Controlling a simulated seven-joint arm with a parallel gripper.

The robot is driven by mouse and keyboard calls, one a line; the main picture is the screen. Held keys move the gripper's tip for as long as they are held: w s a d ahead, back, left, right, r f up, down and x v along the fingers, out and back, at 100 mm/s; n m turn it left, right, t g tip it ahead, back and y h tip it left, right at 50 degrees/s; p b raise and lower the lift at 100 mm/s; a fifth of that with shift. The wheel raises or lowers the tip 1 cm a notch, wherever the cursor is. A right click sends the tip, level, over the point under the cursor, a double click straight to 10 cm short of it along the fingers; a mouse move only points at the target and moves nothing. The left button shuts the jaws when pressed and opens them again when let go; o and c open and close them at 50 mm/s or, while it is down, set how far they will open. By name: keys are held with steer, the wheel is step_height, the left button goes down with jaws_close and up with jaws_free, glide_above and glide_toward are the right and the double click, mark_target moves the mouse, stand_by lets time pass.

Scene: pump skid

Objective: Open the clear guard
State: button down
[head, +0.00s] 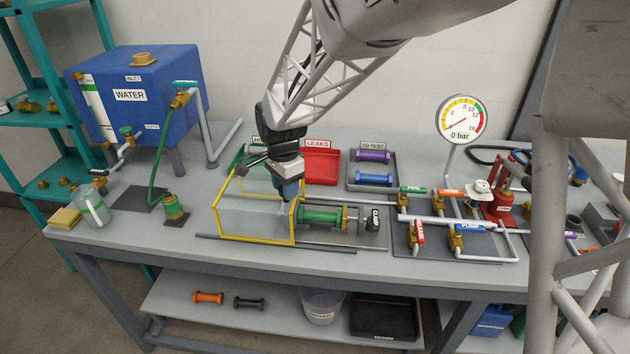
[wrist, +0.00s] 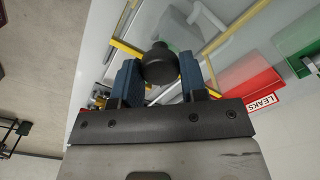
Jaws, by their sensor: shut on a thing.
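The clear guard (head: 250,239) is a see-through box with yellow edges on the bench in the head view. Its yellow edges also show in the wrist view (wrist: 132,52). It stands left of the clamp station; most of a green spool (head: 318,216) and the black clamp knob (head: 375,219) show uncovered to its right. My gripper (head: 290,196) is at the guard's right end, pointing down. In the wrist view its blue fingers (wrist: 158,80) are shut on a round black knob (wrist: 160,62). The arm hides this knob in the head view.
Rails (head: 325,248) run along the bench front by the guard. A red LEAKS tray (head: 320,166) and a grey tray with purple and blue spools (head: 373,180) stand behind. Valves and pipes (head: 440,222) are to the right. The green pump-like fitting (head: 173,207) stands left.

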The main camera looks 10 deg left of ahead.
mark_target(263, 198)
steer(key=a, duration=0.6)
steer(key=shift+a, duration=0.15)
steer(key=c, duration=0.7)
jaws_free()
steer(key=shift+o, duration=0.2)
steer(key=shift+r, duration=0.1)
step_height(263, 198, up, 8)
